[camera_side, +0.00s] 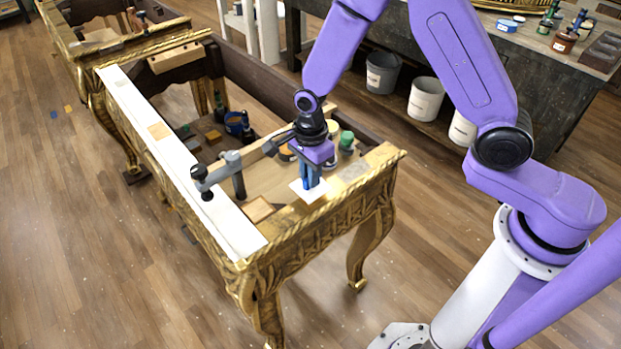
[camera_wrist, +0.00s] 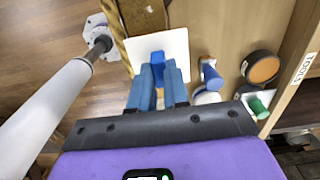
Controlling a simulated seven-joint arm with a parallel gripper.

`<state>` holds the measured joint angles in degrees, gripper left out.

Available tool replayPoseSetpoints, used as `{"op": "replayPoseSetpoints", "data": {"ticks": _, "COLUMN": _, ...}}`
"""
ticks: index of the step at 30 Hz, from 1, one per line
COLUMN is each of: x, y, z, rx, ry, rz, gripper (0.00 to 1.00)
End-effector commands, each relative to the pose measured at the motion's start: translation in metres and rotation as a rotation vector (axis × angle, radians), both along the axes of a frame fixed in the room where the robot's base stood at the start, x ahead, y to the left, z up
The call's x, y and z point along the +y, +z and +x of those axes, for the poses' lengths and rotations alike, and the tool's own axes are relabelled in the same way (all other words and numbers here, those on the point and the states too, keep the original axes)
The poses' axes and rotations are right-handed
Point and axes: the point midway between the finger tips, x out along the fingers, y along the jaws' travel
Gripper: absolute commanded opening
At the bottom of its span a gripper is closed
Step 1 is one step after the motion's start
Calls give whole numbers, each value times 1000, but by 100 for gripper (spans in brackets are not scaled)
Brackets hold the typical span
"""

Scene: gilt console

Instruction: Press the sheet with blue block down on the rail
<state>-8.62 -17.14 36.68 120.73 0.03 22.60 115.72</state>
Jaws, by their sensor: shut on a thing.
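My gripper (camera_side: 311,178) points down over the near short rail (camera_side: 380,157) of the gilt console. In the wrist view its two blue fingers (camera_wrist: 158,84) are closed on a brighter blue block (camera_wrist: 158,58). A small white square sheet (camera_side: 296,189) lies under the block, on the rail by its inner edge. The sheet also shows in the wrist view (camera_wrist: 180,45), partly covered by the block and fingers. The block's lower end appears at the sheet, but I cannot tell whether it presses on it.
A grey clamp (camera_side: 232,172) stands at the left, by the long white strip (camera_side: 150,125) on the left rail. A grey patch (camera_side: 352,171) lies on the rail right of the sheet. Jars, including a green one (camera_side: 346,140), stand inside the console close behind my gripper.

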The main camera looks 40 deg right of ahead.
Motion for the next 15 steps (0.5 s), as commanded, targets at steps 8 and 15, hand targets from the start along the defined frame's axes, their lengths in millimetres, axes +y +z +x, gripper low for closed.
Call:
{"op": "replayPoseSetpoints", "data": {"ticks": 8, "x": 0, "y": 20, "z": 0, "rx": -2, "ry": 0, "rz": 1, "gripper": 0}}
{"op": "replayPoseSetpoints", "data": {"ticks": 15, "x": 0, "y": 34, "z": 0, "rx": -2, "ry": 1, "rz": 1, "gripper": 0}}
